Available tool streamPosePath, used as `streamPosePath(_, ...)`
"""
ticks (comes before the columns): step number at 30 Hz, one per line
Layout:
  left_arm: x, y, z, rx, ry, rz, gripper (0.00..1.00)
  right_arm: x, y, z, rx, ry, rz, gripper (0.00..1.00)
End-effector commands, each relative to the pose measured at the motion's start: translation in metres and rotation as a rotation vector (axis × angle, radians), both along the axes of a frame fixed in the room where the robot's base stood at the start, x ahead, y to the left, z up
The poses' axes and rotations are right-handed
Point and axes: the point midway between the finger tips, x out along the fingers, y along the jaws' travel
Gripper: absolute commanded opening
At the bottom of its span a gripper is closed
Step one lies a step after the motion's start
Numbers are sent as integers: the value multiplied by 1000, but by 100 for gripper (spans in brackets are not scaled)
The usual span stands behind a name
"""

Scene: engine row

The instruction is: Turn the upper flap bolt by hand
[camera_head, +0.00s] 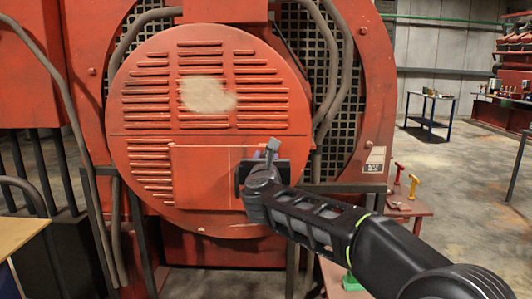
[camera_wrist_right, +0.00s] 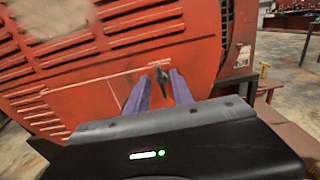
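The round red engine cover (camera_head: 150,110) has rows of louvres and a rectangular flap (camera_head: 200,170) low on it. My right gripper (camera_head: 247,170) is at the flap's right end in the head view, and the hand hides the bolt area there. In the right wrist view a small dark bolt (camera_wrist_right: 162,82) shows between the two bluish fingertips of my right gripper (camera_wrist_right: 162,76). The fingers stand apart with gaps beside the bolt, so the gripper looks open. Whether a finger touches the bolt cannot be told. My left gripper is not in view.
Grey pipes (camera_head: 333,80) run close by the cover's right side. A low red table (camera_head: 408,208) with red and yellow handled tools stands at the right. A blue bench (camera_head: 430,122) stands far behind. The floor at the right is largely clear.

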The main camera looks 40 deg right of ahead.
Motion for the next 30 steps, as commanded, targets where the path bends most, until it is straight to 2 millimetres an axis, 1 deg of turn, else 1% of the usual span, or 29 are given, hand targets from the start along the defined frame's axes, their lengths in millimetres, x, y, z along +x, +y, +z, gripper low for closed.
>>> streamPosePath(1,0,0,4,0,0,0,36,6,-4,1,0,1,-1,28)
streamPosePath(5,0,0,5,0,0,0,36,14,-10,0,1,1,0,28)
streamPosePath(14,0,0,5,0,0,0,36,15,-12,0,0,0,0,28)
streamPosePath(24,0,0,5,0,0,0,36,15,-12,0,0,0,0,0)
streamPosePath(30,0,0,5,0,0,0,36,15,-12,0,0,0,0,0)
